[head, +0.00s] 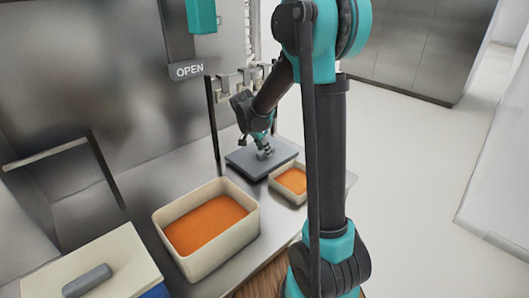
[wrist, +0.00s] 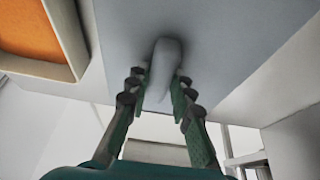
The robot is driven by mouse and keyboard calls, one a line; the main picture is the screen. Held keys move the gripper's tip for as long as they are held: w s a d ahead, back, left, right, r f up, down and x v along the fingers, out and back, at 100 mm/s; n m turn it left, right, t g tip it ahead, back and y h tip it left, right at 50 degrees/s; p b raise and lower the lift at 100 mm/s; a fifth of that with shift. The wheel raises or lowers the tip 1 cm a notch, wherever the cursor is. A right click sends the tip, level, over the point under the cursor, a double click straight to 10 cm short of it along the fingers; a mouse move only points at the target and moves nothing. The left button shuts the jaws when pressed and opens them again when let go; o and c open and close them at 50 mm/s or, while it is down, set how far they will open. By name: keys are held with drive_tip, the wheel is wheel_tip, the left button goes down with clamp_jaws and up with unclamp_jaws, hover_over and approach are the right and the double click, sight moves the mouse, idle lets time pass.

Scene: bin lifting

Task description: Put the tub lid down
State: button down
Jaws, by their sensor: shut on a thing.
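The grey tub lid (head: 248,160) is a flat slab near the back of the steel counter, beside the small tub, in the head view. I cannot tell whether it rests on the counter or hangs just above it. My gripper (head: 265,153) is over the lid, shut on its handle. In the wrist view the lid (wrist: 240,40) fills the upper middle, and its pale rounded handle (wrist: 164,65) sits between the fingers of my gripper (wrist: 160,95).
A large cream tub (head: 165,228) with orange contents stands nearer on the counter. A small cream tub (head: 290,199) with orange contents is right of the lid; its corner shows in the wrist view (wrist: 82,45). A cream lid with grey handle (head: 125,255) covers a container front left.

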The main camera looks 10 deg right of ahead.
drive_tip(key=shift+f, duration=0.45)
drive_tip(key=c, duration=1.3)
unclamp_jaws()
drive_tip(key=shift+c, duration=0.2)
drive_tip(key=v, duration=1.2)
